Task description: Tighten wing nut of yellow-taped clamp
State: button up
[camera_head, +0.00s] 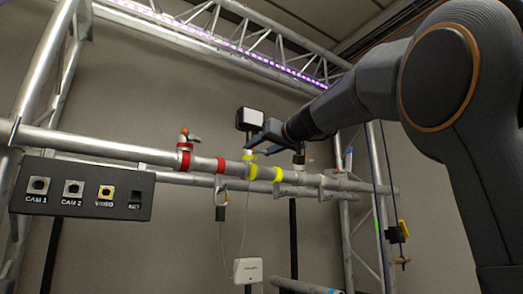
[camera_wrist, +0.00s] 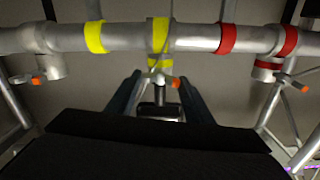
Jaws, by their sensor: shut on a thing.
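The yellow-taped clamp (camera_head: 251,166) sits on the horizontal truss tube. In the wrist view the clamp (camera_wrist: 159,40) has a yellow band at its top and another lower down, with its wing nut (camera_wrist: 160,80) below on a stud. One wing has an orange tip. My gripper (camera_head: 262,144) reaches the clamp from the right. In the wrist view its two fingers (camera_wrist: 160,92) stand on either side of the wing nut and stud, shut on the wing nut. The exact contact is too small to see. A separate yellow tape band (camera_wrist: 95,37) marks the tube beside the clamp.
A red-taped clamp (camera_head: 184,153) with its own wing nut is on the same tube. An untaped clamp (camera_wrist: 40,55) is at the wrist view's left. A socket panel (camera_head: 85,188) hangs left. A carabiner and cable (camera_head: 221,200) hang below; a white box (camera_head: 248,270) is lower.

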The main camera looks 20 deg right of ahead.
jog(key=m+b, duration=0.1)
jog(key=m, duration=0.7)
jog(key=shift+d, duration=0.1)
jog(key=m, duration=0.4)
jog(key=shift+f+m+p, duration=0.1)
jog(key=shift+m+p, duration=0.2)
jog(key=shift+p, duration=0.1)
jog(key=m+p, duration=0.1)
jog(key=m, duration=0.3)
jog(key=m+p, duration=0.2)
jog(key=m, duration=0.3)
jog(key=m+p, duration=0.3)
jog(key=m, duration=0.1)
jog(key=shift+f+m, duration=0.1)
jog(key=shift+m, duration=0.2)
jog(key=m+p, duration=0.2)
jog(key=m, duration=0.1)
jog(key=shift+m, duration=0.3)
jog(key=shift+f+m+p, duration=0.15)
jog(key=shift+m+p, duration=1.35)
jog(key=shift+m, duration=0.7)
